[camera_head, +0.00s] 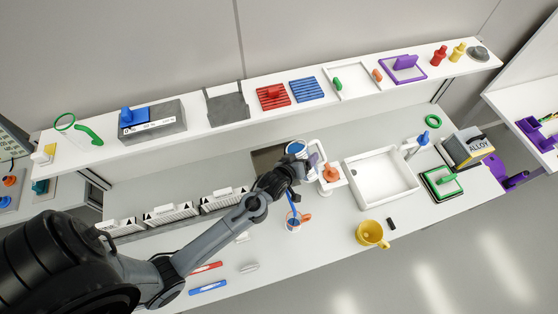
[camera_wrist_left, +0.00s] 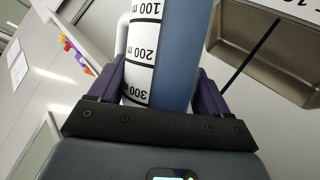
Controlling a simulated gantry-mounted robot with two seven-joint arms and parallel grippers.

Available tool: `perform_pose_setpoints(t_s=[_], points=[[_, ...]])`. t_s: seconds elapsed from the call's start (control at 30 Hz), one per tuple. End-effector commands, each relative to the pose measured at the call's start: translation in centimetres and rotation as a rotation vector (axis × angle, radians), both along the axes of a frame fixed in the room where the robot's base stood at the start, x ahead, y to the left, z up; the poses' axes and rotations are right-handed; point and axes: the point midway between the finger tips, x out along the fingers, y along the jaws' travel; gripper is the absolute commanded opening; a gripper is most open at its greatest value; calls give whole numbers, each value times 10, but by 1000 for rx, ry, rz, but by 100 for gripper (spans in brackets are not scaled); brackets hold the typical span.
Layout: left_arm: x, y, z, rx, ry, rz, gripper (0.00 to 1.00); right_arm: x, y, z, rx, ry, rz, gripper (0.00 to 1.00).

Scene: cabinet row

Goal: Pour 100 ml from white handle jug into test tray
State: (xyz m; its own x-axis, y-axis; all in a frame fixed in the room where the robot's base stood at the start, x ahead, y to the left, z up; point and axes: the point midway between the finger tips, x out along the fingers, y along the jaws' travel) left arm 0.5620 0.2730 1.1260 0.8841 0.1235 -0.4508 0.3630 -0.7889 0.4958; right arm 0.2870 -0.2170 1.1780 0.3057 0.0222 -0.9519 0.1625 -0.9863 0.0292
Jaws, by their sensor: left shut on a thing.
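My left gripper (camera_head: 292,172) is shut on the white handle jug (camera_head: 297,148), which holds blue liquid. In the left wrist view, the jug (camera_wrist_left: 172,50) stands between the purple fingers of the gripper (camera_wrist_left: 165,88), with its white scale marked 100, 200 and 300 and its white handle on the left. I cannot tell for sure which tray is the test tray. A white open tray (camera_head: 352,184) lies on the counter to the right of the jug. A metal tray (camera_wrist_left: 262,70) shows at the upper right of the left wrist view. My right gripper is not in view.
An orange-knobbed item (camera_head: 330,173) stands between the held jug and the white tray. A yellow mug (camera_head: 370,233) is near the front edge. A shelf (camera_head: 240,125) with several items runs behind.

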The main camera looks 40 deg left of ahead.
Motion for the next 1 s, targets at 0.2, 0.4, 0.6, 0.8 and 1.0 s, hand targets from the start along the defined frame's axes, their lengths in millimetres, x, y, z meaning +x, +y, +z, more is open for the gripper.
perform_pose_setpoints(t_s=[0.2,0.4,0.6,0.8,1.0], points=[[1,2,1,-17,-7,0,24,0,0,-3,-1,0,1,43],[0,3,0,-33,-9,-1,24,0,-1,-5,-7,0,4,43],[0,4,-1,-50,-10,0,24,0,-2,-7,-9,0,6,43],[0,5,-1,-65,-12,0,24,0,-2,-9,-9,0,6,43],[0,7,-2,-82,-15,0,24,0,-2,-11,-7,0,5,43]])
